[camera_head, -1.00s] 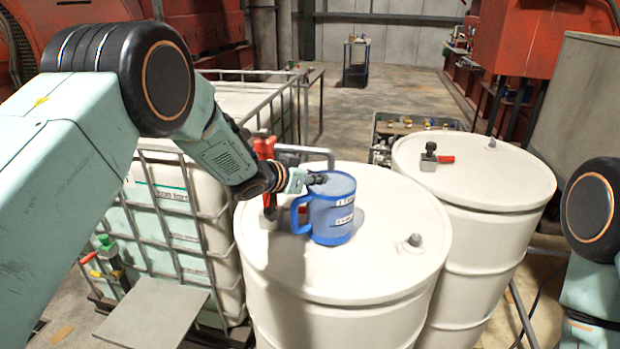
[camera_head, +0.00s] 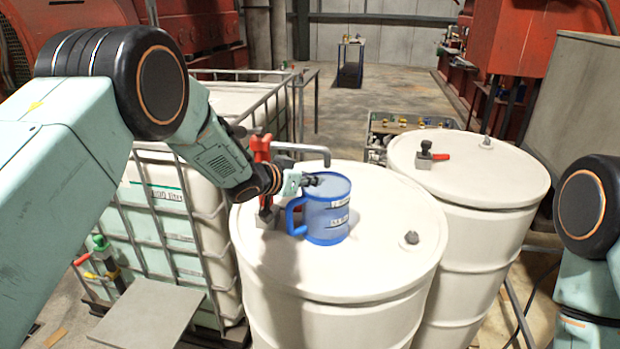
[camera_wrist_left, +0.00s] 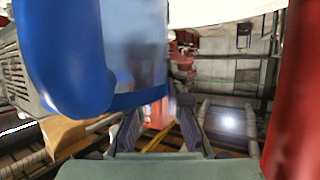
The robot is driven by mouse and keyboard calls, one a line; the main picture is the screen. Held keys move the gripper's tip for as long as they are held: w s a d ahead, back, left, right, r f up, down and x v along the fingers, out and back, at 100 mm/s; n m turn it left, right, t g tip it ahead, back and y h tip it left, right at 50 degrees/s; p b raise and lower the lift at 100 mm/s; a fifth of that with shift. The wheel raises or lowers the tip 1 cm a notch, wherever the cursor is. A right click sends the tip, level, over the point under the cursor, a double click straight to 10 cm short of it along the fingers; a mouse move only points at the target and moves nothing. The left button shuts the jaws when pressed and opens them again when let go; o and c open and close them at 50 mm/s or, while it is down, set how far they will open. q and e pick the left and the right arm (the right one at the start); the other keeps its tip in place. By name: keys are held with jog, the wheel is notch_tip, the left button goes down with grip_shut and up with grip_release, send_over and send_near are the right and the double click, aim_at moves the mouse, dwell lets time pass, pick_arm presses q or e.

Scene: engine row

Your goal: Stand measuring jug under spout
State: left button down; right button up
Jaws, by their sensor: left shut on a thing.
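The measuring jug (camera_head: 327,215) is blue and translucent, with a blue handle on its left and white label marks. It is upright over the front white drum (camera_head: 340,275); I cannot tell if its base touches the lid. My left gripper (camera_head: 312,181) is shut on the jug's upper wall near the rim. The jug (camera_wrist_left: 135,50) fills the upper left of the left wrist view. A red hand pump (camera_head: 262,150) stands on the drum behind and left of the jug. Its grey spout (camera_head: 305,149) reaches right, behind the jug in the picture. My right gripper is out of view.
A second white drum (camera_head: 465,165) carries a small red-handled valve (camera_head: 432,156). A caged white tank (camera_head: 165,215) stands left, with a tap (camera_head: 105,255) above a grey plate (camera_head: 148,318).

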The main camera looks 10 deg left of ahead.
pick_arm(q)
jog(key=shift+f, duration=0.15)
jog(key=c, duration=1.3)
grip_release()
jog(key=shift+s, duration=0.1)
jog(key=v, duration=0.7)
jog(key=shift+s+a+r, duration=0.2)
jog(key=shift+s, duration=0.1)
jog(key=shift+s+a, duration=0.1)
jog(key=shift+s, duration=0.05)
